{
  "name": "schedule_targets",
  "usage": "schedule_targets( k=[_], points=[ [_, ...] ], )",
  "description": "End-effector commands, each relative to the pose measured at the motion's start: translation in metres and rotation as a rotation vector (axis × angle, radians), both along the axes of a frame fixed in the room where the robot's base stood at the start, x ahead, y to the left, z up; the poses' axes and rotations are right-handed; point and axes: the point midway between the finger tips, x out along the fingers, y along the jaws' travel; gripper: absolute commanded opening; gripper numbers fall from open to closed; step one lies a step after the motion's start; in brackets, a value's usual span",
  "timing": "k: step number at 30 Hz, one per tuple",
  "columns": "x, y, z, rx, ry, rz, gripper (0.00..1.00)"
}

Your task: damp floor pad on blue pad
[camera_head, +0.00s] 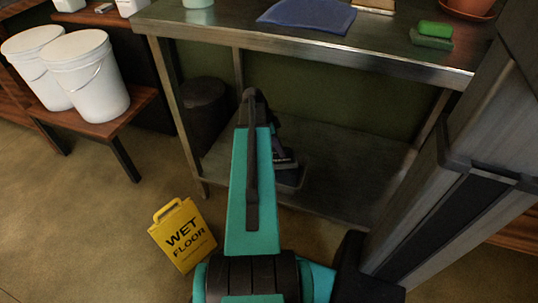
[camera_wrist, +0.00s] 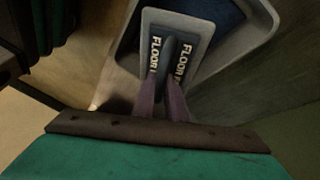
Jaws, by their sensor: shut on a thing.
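The floor pad (camera_wrist: 160,22) is a dark slab with a pale rim, "FLOOR" lettering on both sides and a raised dark grip in the middle. My gripper (camera_wrist: 167,80) is shut on that grip in the wrist view. In the head view the floor pad (camera_head: 284,160) shows just right of my arm. The blue pad (camera_wrist: 218,18) lies in a grey tray (camera_wrist: 262,28), beside and partly behind the floor pad. Whether the floor pad touches the blue pad cannot be told. In the head view my arm hides part of the tray (camera_head: 292,182).
The tray is on the lower shelf (camera_head: 345,170) of a metal table (camera_head: 330,47). A blue cloth (camera_head: 308,14) and a green sponge (camera_head: 435,29) lie on top. A dark bin (camera_head: 204,108) stands behind the left leg. A yellow wet-floor sign (camera_head: 182,235) stands front left. White buckets (camera_head: 88,80) sit left.

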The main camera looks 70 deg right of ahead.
Motion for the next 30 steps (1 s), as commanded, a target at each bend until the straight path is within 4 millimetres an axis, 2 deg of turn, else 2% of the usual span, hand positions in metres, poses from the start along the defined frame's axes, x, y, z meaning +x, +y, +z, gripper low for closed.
schedule_targets(
  k=[1, 3, 20, 30],
  points=[
    [0.000, 0.000, -0.009, 0.000, 0.000, -0.001, 0.00],
    [0.000, 0.000, -0.012, 0.000, 0.000, -0.001, 0.00],
    [0.004, 0.002, -0.014, 0.000, 0.001, 0.007, 0.00],
    [0.005, 0.002, -0.031, 0.000, 0.000, 0.008, 0.00]
  ],
)
